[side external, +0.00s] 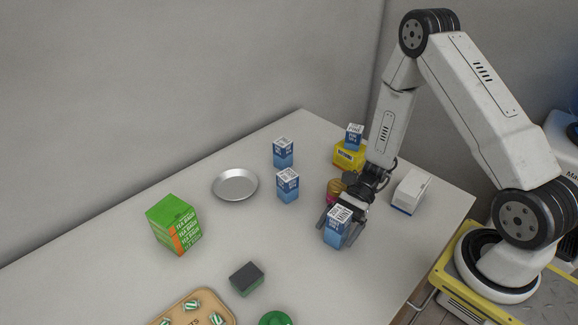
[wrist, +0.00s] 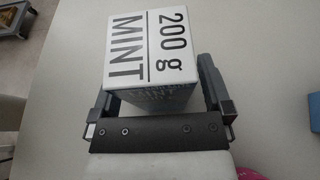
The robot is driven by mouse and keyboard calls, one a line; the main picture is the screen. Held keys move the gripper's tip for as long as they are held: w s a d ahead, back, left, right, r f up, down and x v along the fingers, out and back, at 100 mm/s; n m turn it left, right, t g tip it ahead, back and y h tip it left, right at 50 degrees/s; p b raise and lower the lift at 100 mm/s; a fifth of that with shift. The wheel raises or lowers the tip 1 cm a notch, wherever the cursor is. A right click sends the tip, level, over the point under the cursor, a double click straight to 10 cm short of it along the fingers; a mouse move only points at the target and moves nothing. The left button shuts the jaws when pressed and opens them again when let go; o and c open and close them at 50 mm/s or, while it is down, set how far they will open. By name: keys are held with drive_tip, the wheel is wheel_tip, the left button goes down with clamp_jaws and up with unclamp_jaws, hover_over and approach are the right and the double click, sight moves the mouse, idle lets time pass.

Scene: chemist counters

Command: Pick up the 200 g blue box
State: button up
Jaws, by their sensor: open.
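A blue box with a white top (side external: 337,228) stands upright on the counter. In the wrist view its top (wrist: 147,48) reads "200 g MINT". My gripper (side external: 341,229) is low over the counter, with one finger on each side of this box. In the wrist view the fingers of my gripper (wrist: 158,88) are open around it, and a gap shows at the right finger. Whether the left finger touches it I cannot tell. Three similar blue boxes stand farther back: one (side external: 288,186) near the middle, one (side external: 283,153) behind it, and one (side external: 354,138) on a yellow box. Their labels are too small to read.
The yellow box (side external: 346,157) and a pink-and-yellow item (side external: 336,191) are behind my gripper. A white box (side external: 411,192) stands to its right. A metal dish (side external: 235,184), green tea box (side external: 174,224), dark-topped block (side external: 246,279), tray (side external: 180,307) and green round item (side external: 276,319) lie left.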

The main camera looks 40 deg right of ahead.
sight(340, 213)
clamp_jaws()
idle(0.3)
drive_tip(key=shift+r, duration=0.1)
drive_tip(key=shift+r, duration=4.9)
